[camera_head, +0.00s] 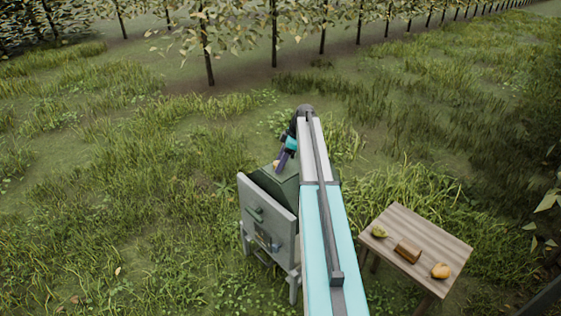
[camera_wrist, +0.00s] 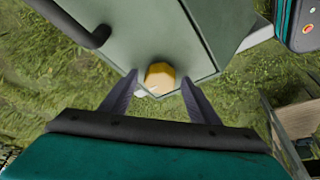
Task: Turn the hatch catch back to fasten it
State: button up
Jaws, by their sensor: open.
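A green box with a sloping top (camera_head: 272,185) stands on legs in the grass. In the wrist view its grey-green surface (camera_wrist: 150,35) fills the upper middle. A yellow, rounded knob (camera_wrist: 160,76), which looks like the hatch catch, sits near the edge of that surface; it shows as a small pale spot in the head view (camera_head: 276,163). My gripper (camera_wrist: 159,84) is open, with one finger on each side of the knob in the picture. I cannot tell whether the fingers touch it. In the head view my gripper (camera_head: 281,159) is over the box top.
The box's pale grey front panel (camera_head: 262,222) faces the camera and carries a handle. A slatted wooden table (camera_head: 430,240) at right holds a green pear (camera_head: 379,231), a brown block (camera_head: 408,251) and an orange-yellow fruit (camera_head: 440,270). Grass lies around; trees stand behind.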

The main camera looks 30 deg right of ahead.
jog(key=shift+c, duration=0.3)
jog(key=c, duration=1)
jog(key=shift+m, duration=0.3)
jog(key=shift+s+a+m+t+h+b, duration=0.15)
jog(key=shift+m+t+h+b, duration=0.3)
jog(key=shift+m+b, duration=0.6)
jog(key=m+h, duration=0.1)
jog(key=m, duration=0.1)
jog(key=m+t+h+b, duration=0.1)
jog(key=m, duration=0.2)
jog(key=shift+a+m, duration=0.15)
jog(key=shift+m, duration=0.2)
jog(key=m+h, duration=0.1)
jog(key=m, duration=0.4)
jog(key=shift+a+h, duration=0.15)
jog(key=shift+h, duration=0.2)
jog(key=shift+a+m+g+h, duration=0.15)
jog(key=shift+m+h, duration=0.3)
jog(key=shift+m, duration=0.7)
jog(key=shift+d+m+g+h, duration=0.15)
jog(key=shift+m+h, duration=0.3)
jog(key=shift+m, duration=0.7)
jog(key=shift+a, duration=0.1)
